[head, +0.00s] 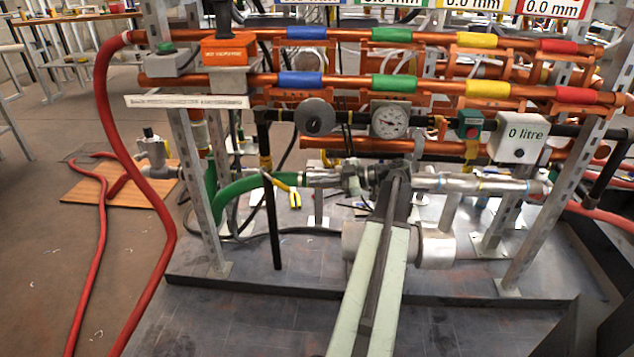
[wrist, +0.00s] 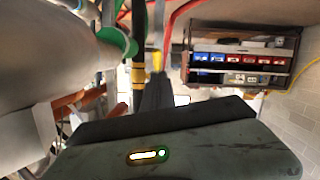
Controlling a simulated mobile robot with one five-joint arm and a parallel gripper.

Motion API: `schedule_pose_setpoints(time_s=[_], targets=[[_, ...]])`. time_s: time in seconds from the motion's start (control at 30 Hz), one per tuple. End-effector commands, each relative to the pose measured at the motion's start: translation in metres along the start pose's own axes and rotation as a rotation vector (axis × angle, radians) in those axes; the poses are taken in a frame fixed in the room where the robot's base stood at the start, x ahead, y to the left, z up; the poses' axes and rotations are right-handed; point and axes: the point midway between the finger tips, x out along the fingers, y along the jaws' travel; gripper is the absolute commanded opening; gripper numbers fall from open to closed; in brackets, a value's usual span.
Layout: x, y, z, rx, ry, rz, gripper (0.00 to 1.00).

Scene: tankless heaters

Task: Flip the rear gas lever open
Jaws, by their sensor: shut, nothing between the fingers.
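A yellow lever (head: 283,183) shows in the head view beside a black upright pipe (head: 272,215), left of the silver horizontal pipe. I cannot tell for sure whether it is the rear gas lever, or whether it is open or closed. In the wrist view a black pipe with a yellow band (wrist: 138,76) stands just left of my gripper's dark fingers (wrist: 156,92). The fingers are shut and empty. In the head view my arm reaches forward to the silver pipe, and my gripper (head: 396,178) is hard to make out there. No contact with a lever is visible.
Copper pipes with coloured bands (head: 390,82) cross above my arm. A round gauge (head: 389,121) and a white "0 litre" box (head: 518,138) hang at the middle and right. A silver cylinder (wrist: 45,50) is close on the left in the wrist view. Red hoses (head: 150,200) lie left.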

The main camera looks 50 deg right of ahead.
Motion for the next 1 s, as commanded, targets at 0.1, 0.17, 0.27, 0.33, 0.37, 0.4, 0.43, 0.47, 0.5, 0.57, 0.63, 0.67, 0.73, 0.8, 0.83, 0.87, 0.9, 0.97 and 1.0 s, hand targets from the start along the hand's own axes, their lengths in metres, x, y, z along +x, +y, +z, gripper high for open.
schedule_pose_setpoints(time_s=[0.1,0.17,0.27,0.33,0.37,0.4,0.43,0.47,0.5,0.57,0.63,0.67,0.73,0.8,0.83,0.87,0.9,0.97,1.0], targets=[[0.043,-0.017,-0.007,0.081,-0.05,-0.074,0.0],[0.084,-0.037,-0.012,0.17,-0.117,-0.146,0.0],[0.165,-0.089,-0.021,0.35,-0.301,-0.275,0.0],[0.214,-0.133,-0.027,0.463,-0.462,-0.334,0.0],[0.233,-0.153,-0.03,0.506,-0.535,-0.35,0.0],[0.254,-0.178,-0.033,0.554,-0.635,-0.359,0.0],[0.269,-0.198,-0.036,0.586,-0.709,-0.358,0.0],[0.282,-0.217,-0.039,0.612,-0.783,-0.351,0.0],[0.296,-0.243,-0.043,0.64,-0.881,-0.33,0.0],[0.314,-0.278,-0.051,0.666,-1.015,-0.277,0.0],[0.329,-0.315,-0.059,0.675,-1.144,-0.191,0.0],[0.333,-0.328,-0.062,0.675,-1.189,-0.149,0.0],[0.341,-0.353,-0.071,0.666,-1.265,-0.053,0.0],[0.345,-0.371,-0.077,0.654,-1.31,0.033,0.0],[0.347,-0.377,-0.08,0.649,-1.323,0.063,0.0],[0.348,-0.381,-0.082,0.646,-1.331,0.09,0.0],[0.349,-0.386,-0.084,0.643,-1.339,0.118,0.0],[0.351,-0.39,-0.086,0.64,-1.345,0.146,0.0],[0.351,-0.391,-0.086,0.638,-1.347,0.157,0.0]])
